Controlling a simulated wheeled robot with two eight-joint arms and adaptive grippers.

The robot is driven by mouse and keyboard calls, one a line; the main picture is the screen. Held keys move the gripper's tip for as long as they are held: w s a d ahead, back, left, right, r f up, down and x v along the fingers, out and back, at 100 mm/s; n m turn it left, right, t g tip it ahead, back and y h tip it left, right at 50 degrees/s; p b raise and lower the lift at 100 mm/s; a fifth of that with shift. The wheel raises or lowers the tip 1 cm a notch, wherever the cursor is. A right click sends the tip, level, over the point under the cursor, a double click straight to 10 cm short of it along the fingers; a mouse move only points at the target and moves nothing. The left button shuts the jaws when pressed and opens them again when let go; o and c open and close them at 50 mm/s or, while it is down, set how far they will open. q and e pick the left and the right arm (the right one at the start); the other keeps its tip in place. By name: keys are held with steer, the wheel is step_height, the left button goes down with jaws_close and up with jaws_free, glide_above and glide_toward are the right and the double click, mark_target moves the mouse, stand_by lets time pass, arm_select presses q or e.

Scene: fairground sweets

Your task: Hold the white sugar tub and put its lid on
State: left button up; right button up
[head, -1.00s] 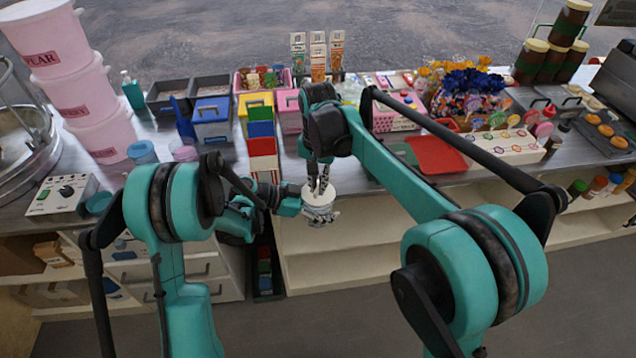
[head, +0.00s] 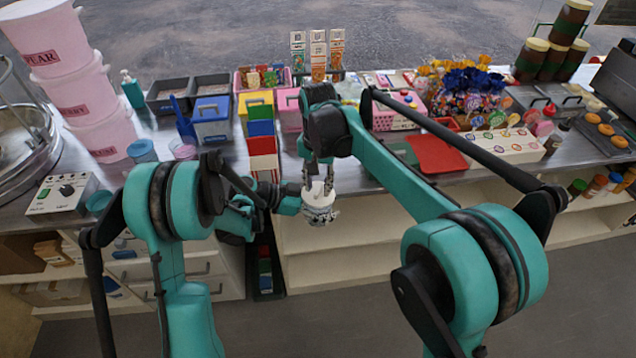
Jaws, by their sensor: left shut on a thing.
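The white sugar tub (head: 319,212) is held in the air in front of the counter's front edge. My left gripper (head: 322,217) comes in from the left and is shut around the tub's side, its fingers partly hiding the wall. A pale round top, seemingly the lid (head: 316,196), lies on the tub; it is too small to tell whether it sits level or fully seated. My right gripper (head: 318,184) points down just above the top, with its fingers spread apart on either side. Whether a fingertip touches the lid cannot be told.
Behind the hands, the counter holds a stack of red, white and blue boxes (head: 262,146), lidded bins (head: 211,118) and a red tray (head: 436,154). Pink buckets (head: 100,131) stand at the left. Open white shelves (head: 370,230) lie below the counter.

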steer(key=o, duration=0.5)
steer(key=shift+r, duration=0.1)
steer(key=shift+r, duration=2.9)
jaws_close()
